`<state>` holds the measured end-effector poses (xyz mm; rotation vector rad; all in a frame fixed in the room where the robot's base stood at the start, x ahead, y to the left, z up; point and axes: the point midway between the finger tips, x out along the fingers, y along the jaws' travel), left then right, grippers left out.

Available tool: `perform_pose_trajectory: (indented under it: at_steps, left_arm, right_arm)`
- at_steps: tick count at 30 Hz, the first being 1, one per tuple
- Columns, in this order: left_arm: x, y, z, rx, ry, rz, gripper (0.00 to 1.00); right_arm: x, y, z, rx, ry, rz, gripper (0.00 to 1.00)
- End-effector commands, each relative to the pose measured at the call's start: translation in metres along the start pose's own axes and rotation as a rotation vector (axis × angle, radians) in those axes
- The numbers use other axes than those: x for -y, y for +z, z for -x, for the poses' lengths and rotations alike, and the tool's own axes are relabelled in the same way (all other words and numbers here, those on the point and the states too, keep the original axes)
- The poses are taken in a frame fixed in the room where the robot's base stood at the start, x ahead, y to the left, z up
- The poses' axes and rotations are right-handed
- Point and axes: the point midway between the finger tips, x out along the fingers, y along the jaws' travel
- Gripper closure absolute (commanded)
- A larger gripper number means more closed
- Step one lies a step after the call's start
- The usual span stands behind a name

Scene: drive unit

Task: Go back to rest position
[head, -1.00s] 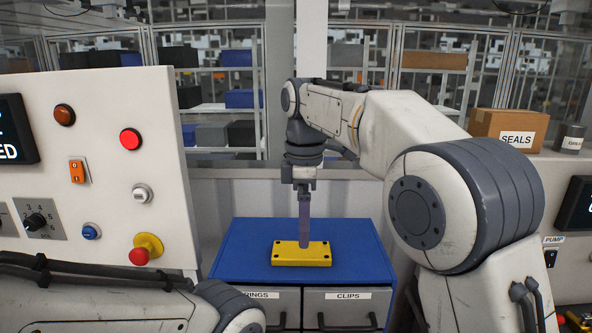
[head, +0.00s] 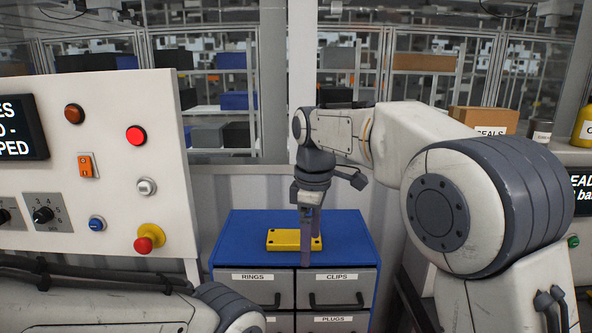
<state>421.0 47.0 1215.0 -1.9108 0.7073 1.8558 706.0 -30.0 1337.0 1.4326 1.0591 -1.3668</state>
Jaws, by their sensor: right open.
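My right gripper (head: 307,236) hangs pointing down in front of the blue cabinet top, at the right part of the yellow block. It is open, seen edge-on, with nothing visible between its fingers. The yellow block (head: 283,240) with dark holes lies flat on the blue cabinet (head: 240,228); the gripper covers part of its right side. My left arm shows only as a link at the lower left, and its gripper is outside the picture.
A control panel (head: 105,190) with buttons, a knob and a red emergency stop (head: 144,245) stands at the left. Cabinet drawers (head: 252,289) are shut. At the right, a SEALS box (head: 483,120) and a yellow container (head: 584,127) stand on a shelf.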

Motion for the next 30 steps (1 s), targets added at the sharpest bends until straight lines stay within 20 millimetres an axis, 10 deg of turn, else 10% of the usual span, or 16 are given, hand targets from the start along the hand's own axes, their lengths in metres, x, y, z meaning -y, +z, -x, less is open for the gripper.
perform_pose_trajectory:
  at_steps: [15,30]
  left_arm:
    - [0.0,0.0,0.0,0.0,0.0,0.0,1.0]
    - [0.0,0.0,0.0,0.0,0.0,0.0,1.0]
  right_arm:
    - [0.034,0.12,-0.112,-0.075,0.086,-0.779,0.0]
    - [0.101,0.187,-0.169,-0.148,0.133,-1.253,0.0]
